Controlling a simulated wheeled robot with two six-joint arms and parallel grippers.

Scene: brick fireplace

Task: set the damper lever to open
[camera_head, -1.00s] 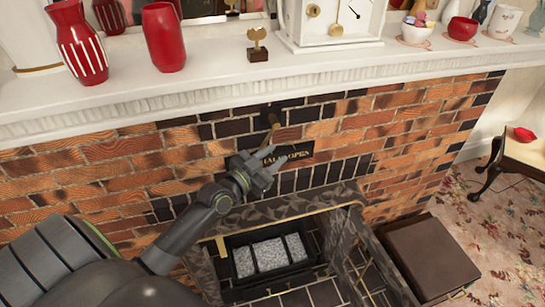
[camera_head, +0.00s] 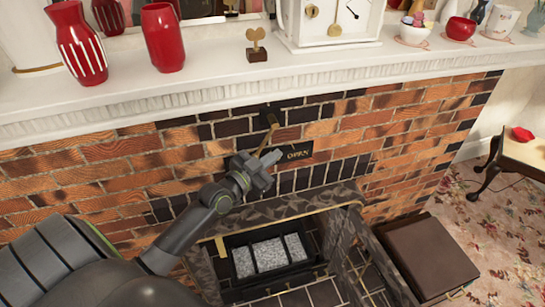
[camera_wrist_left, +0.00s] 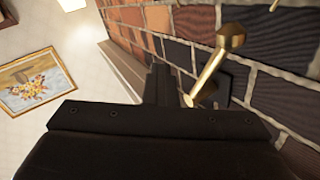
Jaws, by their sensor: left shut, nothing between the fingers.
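The brass damper lever (camera_head: 266,138) hangs from a dark mount on the brick above the firebox. It slants down and to the left. A dark plate (camera_head: 299,152) with gold lettering is fixed below it; "OPEN" can be read and its left part is hidden behind my gripper. My left gripper (camera_head: 268,165) is shut and empty, right by the lever's lower end in the head view. In the left wrist view the lever (camera_wrist_left: 211,72) with its round knob stands just right of the shut fingers (camera_wrist_left: 160,85); I cannot tell if they touch. My right gripper is not in view.
The white mantel (camera_head: 210,88) juts out above, with red vases (camera_head: 163,37), a white clock (camera_head: 330,22) and a small brass ornament (camera_head: 257,46) on it. The firebox surround (camera_head: 290,206) is below. A brown box (camera_head: 430,258) stands at the right.

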